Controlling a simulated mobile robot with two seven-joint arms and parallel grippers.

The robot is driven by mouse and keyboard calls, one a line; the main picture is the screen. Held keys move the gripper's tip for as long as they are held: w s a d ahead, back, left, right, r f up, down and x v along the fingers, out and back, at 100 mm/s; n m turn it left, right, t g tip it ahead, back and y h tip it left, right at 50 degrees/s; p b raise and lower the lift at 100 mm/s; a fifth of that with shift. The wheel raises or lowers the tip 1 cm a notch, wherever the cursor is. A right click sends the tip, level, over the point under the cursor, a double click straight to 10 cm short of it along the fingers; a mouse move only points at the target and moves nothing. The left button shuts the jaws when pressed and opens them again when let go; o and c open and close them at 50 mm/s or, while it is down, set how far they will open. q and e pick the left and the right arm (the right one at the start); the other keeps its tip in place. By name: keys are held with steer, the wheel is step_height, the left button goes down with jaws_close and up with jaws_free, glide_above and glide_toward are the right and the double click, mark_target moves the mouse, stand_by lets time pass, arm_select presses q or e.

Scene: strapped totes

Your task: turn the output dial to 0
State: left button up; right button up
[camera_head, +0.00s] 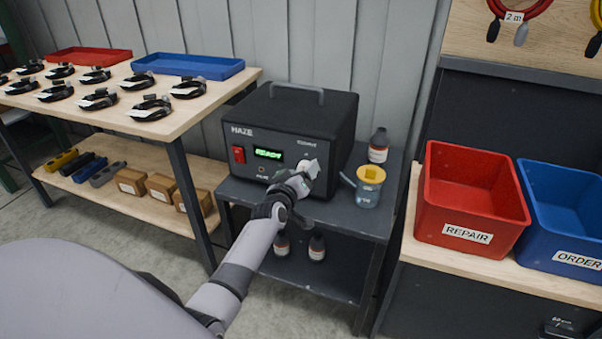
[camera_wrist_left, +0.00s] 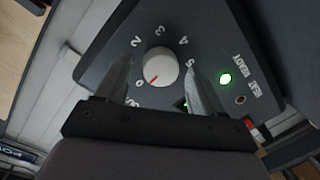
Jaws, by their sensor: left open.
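The black HAZE machine (camera_head: 270,125) stands on a dark grey cart; its green display (camera_head: 268,154) reads READY. Its white output dial (camera_wrist_left: 160,67) shows in the left wrist view, with numbers around it; the dial's red mark points down-left, close to the 0. I cannot tell whether it lines up exactly. My left gripper (camera_wrist_left: 158,78) is open, one finger on each side of the dial with gaps visible; contact is not visible. In the head view my left gripper (camera_head: 308,174) is at the panel's right side and partly hides the dial. My right gripper is not in view.
A red switch (camera_head: 238,154) is on the panel's left. Red REPAIR (camera_head: 470,190) and blue ORDER (camera_head: 570,215) totes stand right; a wooden table (camera_head: 150,125) stands left.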

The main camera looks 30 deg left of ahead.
arm_select(q)
steer(key=p+v, duration=0.2)
steer(key=v, duration=0.5)
stand_by(0.6)
steer(key=s+d+f+m+g+h+p, duration=0.1)
steer(key=s+d+m, duration=0.3)
steer(key=s, duration=0.5)
steer(key=s+d+f+m+g+h+p, duration=0.2)
steer(key=s+d+m+g+h+p, duration=0.1)
steer(key=s+d, duration=0.4)
steer(key=s+d+f+m+g+h+p, duration=0.1)
steer(key=s+d+m+p, duration=0.3)
steer(key=s, duration=0.7)
steer(key=d+m+g+h, duration=0.1)
steer(key=d, duration=0.1)
steer(key=shift+d+f, duration=0.2)
steer(key=shift+d, duration=0.1)
steer(key=shift+a, duration=0.15)
